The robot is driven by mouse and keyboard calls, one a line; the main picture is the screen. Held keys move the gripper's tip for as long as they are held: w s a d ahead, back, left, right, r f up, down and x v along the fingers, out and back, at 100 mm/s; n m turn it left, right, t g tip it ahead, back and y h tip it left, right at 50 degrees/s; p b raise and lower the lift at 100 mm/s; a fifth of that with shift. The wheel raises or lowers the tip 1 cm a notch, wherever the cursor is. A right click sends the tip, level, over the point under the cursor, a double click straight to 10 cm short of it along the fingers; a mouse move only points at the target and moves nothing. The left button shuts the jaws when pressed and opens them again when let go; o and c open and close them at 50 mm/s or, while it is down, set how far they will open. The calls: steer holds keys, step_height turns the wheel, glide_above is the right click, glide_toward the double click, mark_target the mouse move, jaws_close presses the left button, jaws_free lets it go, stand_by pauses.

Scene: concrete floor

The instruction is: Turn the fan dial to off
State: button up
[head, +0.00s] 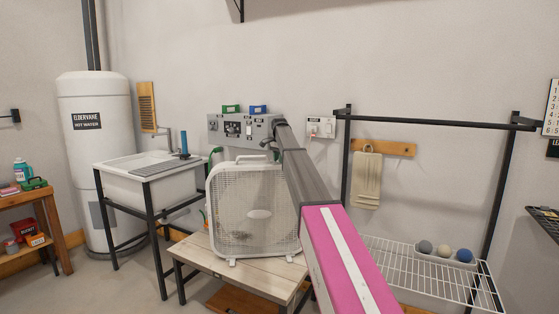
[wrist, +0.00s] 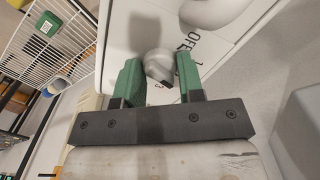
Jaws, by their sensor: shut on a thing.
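The white box fan (head: 250,215) stands upright on a wooden bench. Its dial is hidden behind my arm in the head view. In the wrist view the dial (wrist: 159,64) is a pale round knob on the fan's white top panel (wrist: 130,25). Dark "OFF" lettering is printed to the right of the dial, and a small mark shows below it. My gripper (wrist: 158,78) has its green fingers on either side of the dial and is shut on it. In the head view the gripper is at the fan's top right, mostly hidden by the arm.
The wooden bench (head: 240,262) carries the fan. A white sink (head: 140,185) and a water heater (head: 95,150) stand to the left. A grey panel (head: 238,128) is on the wall behind. A wire rack (head: 425,268) with several balls is at the right.

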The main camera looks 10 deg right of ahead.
steer(key=shift+n, duration=0.3)
steer(key=n, duration=0.3)
steer(key=shift+n, duration=0.4)
steer(key=n, duration=0.4)
steer(key=shift+n, duration=0.3)
steer(key=n, duration=0.8)
steer(key=shift+n, duration=0.6)
steer(key=o, duration=0.9)
steer(key=shift+r, duration=0.1)
